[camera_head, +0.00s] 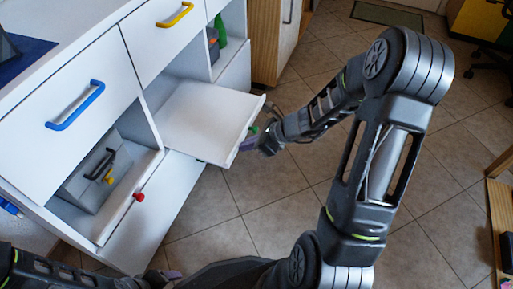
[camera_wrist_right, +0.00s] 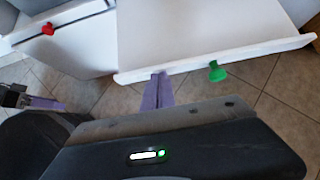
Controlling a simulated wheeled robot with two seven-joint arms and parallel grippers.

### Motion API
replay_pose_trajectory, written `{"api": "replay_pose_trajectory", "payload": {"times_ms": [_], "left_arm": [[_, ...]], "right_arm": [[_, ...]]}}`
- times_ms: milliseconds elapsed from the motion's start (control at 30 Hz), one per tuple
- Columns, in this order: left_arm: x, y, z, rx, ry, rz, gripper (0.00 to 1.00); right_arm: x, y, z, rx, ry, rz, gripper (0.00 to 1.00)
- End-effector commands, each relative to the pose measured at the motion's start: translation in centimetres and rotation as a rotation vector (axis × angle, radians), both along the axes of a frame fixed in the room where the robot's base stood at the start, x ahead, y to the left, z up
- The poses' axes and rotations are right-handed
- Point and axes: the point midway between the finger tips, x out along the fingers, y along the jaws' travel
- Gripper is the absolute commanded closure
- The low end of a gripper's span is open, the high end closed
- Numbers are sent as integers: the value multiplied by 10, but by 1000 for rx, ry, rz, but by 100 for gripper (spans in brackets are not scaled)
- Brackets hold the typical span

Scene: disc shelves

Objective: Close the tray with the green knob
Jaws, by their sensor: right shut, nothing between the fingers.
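The white tray (camera_head: 205,118) with the green knob is pulled out of the cabinet and juts over the floor. It also shows in the right wrist view (camera_wrist_right: 205,28). Its green knob (camera_head: 253,131) is on the outer front edge and shows clearly in the right wrist view (camera_wrist_right: 216,71). My right gripper (camera_head: 250,145) is at that front edge, close to the knob. In the right wrist view its purple fingers (camera_wrist_right: 158,90) are shut and empty, beside the knob to its left. My left gripper (camera_head: 165,276) is low at the bottom edge; its finger gap is unclear.
A tray with a red knob (camera_head: 138,197) is at the lower left. Drawers have a blue handle (camera_head: 75,106) and a yellow handle (camera_head: 175,15). The tiled floor (camera_head: 205,245) is open.

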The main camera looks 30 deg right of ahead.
Motion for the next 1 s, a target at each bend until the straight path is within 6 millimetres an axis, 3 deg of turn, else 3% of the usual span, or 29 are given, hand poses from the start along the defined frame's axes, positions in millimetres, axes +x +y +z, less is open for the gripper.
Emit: {"api": "replay_pose_trajectory", "payload": {"times_ms": [567,767,1000], "left_arm": [[0,0,-1,0,0,0,30],[0,0,-1,0,0,0,30],[-1,0,6,0,2,-1,30]], "right_arm": [[11,7,0,0,-1,2,100],[39,29,0,1,-2,5,100],[93,67,2,2,-1,6,100]]}}
